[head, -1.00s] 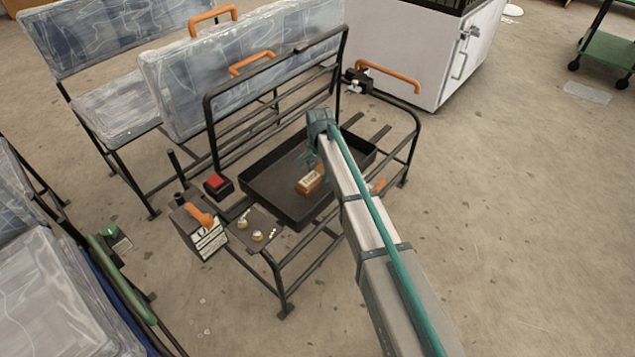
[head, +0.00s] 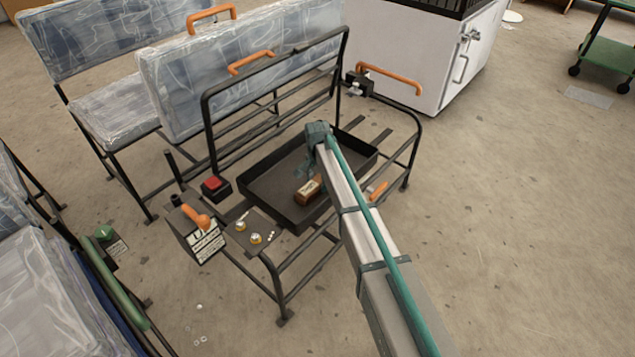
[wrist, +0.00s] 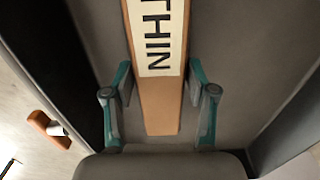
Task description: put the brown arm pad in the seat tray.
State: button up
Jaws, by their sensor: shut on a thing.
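The brown arm pad (head: 307,190) is a block with a pale label, inside the walls of the black seat tray (head: 258,206). In the wrist view the pad (wrist: 162,105) lies lengthwise between my fingers, and its label reads "THIN". My gripper (head: 308,172) reaches down over the tray and is shut on the pad; its teal and grey fingers (wrist: 160,78) flank the pad's sides. The grey tray floor (wrist: 235,55) shows below. I cannot tell whether the pad touches the floor.
The tray sits in a black bench frame (head: 348,30) with a tall backrest. A red button box (head: 215,186), a lever box (head: 196,228) and a small plate with knobs (head: 252,232) are left of it. An orange piece (head: 377,190) lies outside the tray's right side.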

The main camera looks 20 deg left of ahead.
aim_at(317, 180)
jog(key=shift+f, duration=0.1)
jog(key=o, duration=1.3)
notch_tip(317, 180, up, 12)
jog(key=p, duration=0.4)
jog(key=shift+r, duration=0.25)
